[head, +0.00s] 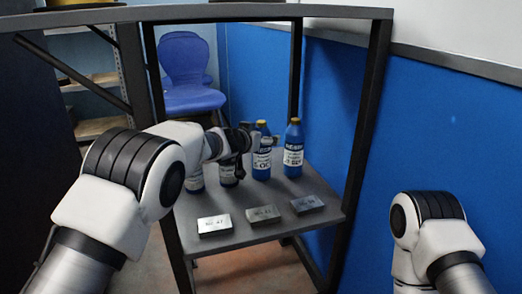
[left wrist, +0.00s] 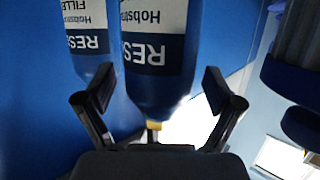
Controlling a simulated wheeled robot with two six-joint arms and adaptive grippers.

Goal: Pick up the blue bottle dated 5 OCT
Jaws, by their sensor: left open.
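Several blue bottles with white labels stand on the grey shelf (head: 285,232). In the head view, one blue bottle (head: 293,157) is at the right and another blue bottle (head: 262,170) with a yellow cap is left of it. More bottles are partly hidden behind my left arm. I cannot read any date. My left gripper (head: 247,138) is open at the bottles' upper level. In the left wrist view, which is upside down, a blue bottle (left wrist: 158,85) shows between the fingers of the left gripper (left wrist: 158,88). Another bottle (left wrist: 88,60) is beside it. My right gripper is out of view.
Three metal blocks with numbers lie along the shelf's front: a left block (head: 215,226), a middle block (head: 263,215) and a right block (head: 308,204). Dark frame posts (head: 362,130) flank the shelf. A blue chair (head: 188,75) stands behind.

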